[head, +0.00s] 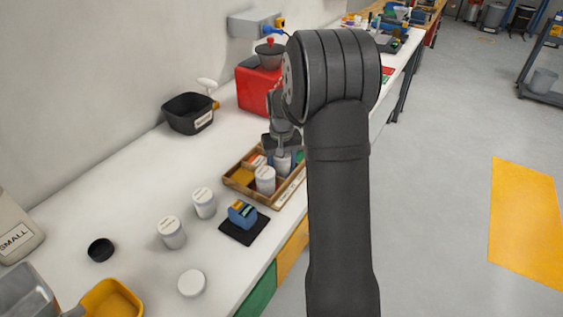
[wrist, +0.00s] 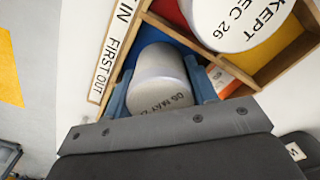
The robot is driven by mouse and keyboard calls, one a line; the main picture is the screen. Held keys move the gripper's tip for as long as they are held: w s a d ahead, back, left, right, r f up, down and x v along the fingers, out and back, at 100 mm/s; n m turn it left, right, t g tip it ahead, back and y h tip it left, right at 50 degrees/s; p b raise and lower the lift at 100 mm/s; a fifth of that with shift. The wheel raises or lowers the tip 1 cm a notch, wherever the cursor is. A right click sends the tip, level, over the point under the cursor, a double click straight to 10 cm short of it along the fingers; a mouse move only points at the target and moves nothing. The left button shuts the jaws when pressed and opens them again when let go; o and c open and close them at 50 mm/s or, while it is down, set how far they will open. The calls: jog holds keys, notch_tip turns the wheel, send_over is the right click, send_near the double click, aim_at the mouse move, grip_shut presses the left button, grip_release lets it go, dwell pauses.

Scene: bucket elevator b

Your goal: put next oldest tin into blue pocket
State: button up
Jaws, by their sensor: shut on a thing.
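My gripper (head: 283,146) is shut on a white tin (head: 283,163) at the right part of the wooden tray (head: 240,187). In the wrist view the blue fingers (wrist: 163,88) sit on both sides of this tin (wrist: 158,68), whose label reads "06 MAY" and is partly cut off. The tin is at the blue pocket (wrist: 168,35), with blue floor showing beside it; I cannot tell whether it touches the floor. Another tin (head: 265,180), marked "KEPT" and "DEC 26" in the wrist view (wrist: 238,18), stands in the tray. Two more white tins (head: 204,203) (head: 172,233) stand on the bench left of the tray.
A blue device (head: 242,213) on a black mat stands in front of the tray. A white round lid (head: 192,283), black round piece (head: 101,250) and yellow scoop (head: 112,298) lie nearer. A black bin (head: 188,114) and red box (head: 258,90) stand behind.

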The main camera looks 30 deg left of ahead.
jog(key=o, duration=0.8)
jog(key=shift+f, duration=0.1)
notch_tip(320, 180, up, 12)
jog(key=shift+r, duration=0.15)
